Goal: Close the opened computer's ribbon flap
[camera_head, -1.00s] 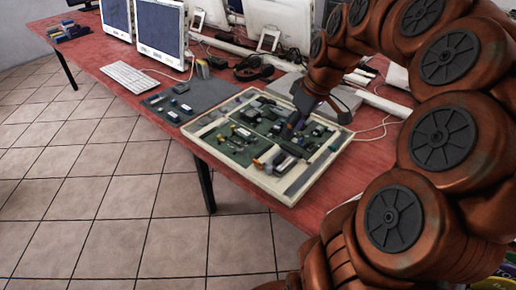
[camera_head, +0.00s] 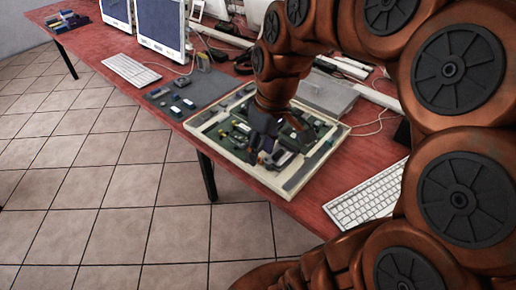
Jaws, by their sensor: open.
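The opened computer (camera_head: 293,188) is a shallow cream-coloured case lying flat on the red table. Green circuit boards and dark and pale parts show inside it. My gripper (camera_head: 262,137) is dark and points down over the middle of the boards, low inside the outline of the case. It is open, and nothing shows held between its fingers. My arm and gripper hide the far middle of the case. The ribbon flap is too small to make out among the parts near the gripper. I cannot tell whether the gripper touches anything.
A white keyboard (camera_head: 368,196) lies to the right of the case. A grey mat (camera_head: 186,91) with small parts lies to its left. A flat grey box (camera_head: 328,95) and cables are behind it. Monitors (camera_head: 161,24) and another keyboard (camera_head: 131,71) are farther left.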

